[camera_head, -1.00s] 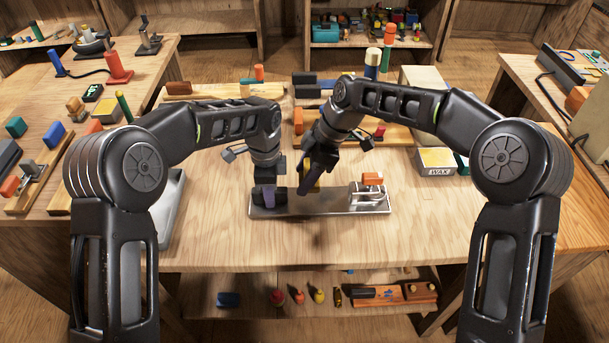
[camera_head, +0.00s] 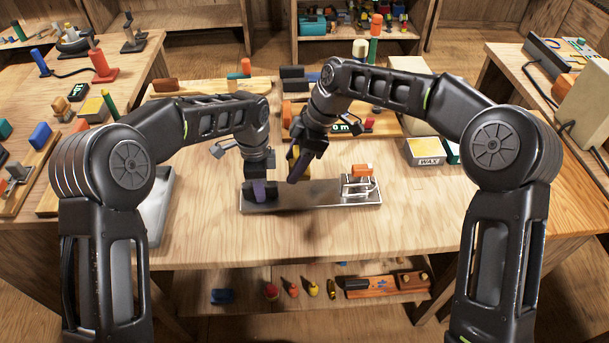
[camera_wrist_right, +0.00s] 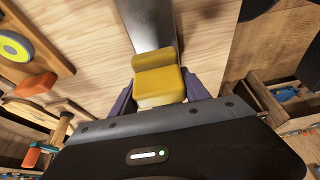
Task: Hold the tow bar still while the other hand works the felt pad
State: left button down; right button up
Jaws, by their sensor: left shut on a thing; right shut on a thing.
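The tow bar (camera_head: 325,198) appears to be the long flat metal bar lying on the table. It also shows in the right wrist view (camera_wrist_right: 148,25). My left gripper (camera_head: 259,190) is shut at the bar's left end; its fingers hide what they grip. My right gripper (camera_head: 298,166) is shut on a yellow block, apparently the felt pad (camera_head: 293,153), at the middle of the bar. In the right wrist view the pad (camera_wrist_right: 160,80) sits between the purple fingers. I cannot tell whether the pad touches the bar.
A wire frame with an orange block (camera_head: 362,169) stands at the bar's right end. A wax box (camera_head: 424,152) is to the right, a grey tray (camera_head: 157,215) to the left. Racks with several items line the back.

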jog(key=shift+f, duration=0.1)
send_over(289, 193)
jog(key=d, duration=0.2)
jog(key=shift+a+f, duration=0.2)
jog(key=shift+f, duration=2.95)
jog(key=shift+d+f, duration=0.7)
jog(key=shift+f, duration=0.15)
jog(key=shift+c, duration=0.6)
jog(key=shift+d, duration=3)
jog(key=shift+a, duration=3.65)
jog(key=shift+a+r, duration=0.1)
jog(key=shift+r, duration=4.05)
